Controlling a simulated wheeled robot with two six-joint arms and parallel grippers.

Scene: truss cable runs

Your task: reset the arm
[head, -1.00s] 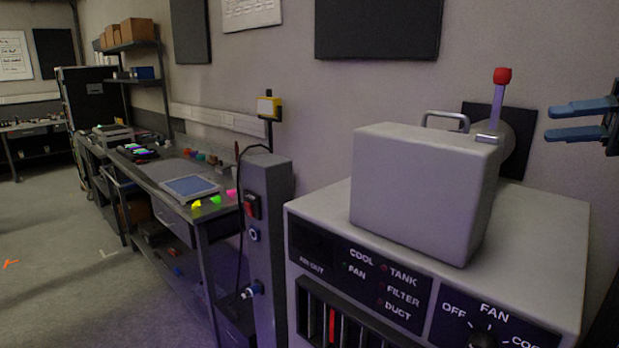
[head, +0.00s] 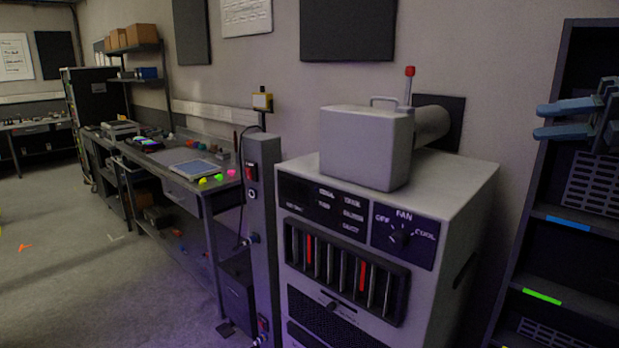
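My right gripper (head: 566,119) is at the upper right of the head view. Its two blue fingers point left and stand apart with nothing between them. It appears in front of a dark rack, to the right of the grey machine. My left gripper is not in the head view.
A grey machine (head: 462,196) with a fan dial, vent slots and a box with a red-tipped lever on top stands in the middle. A dark rack (head: 566,240) stands at right. A grey post (head: 264,200) and a workbench (head: 181,190) are left.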

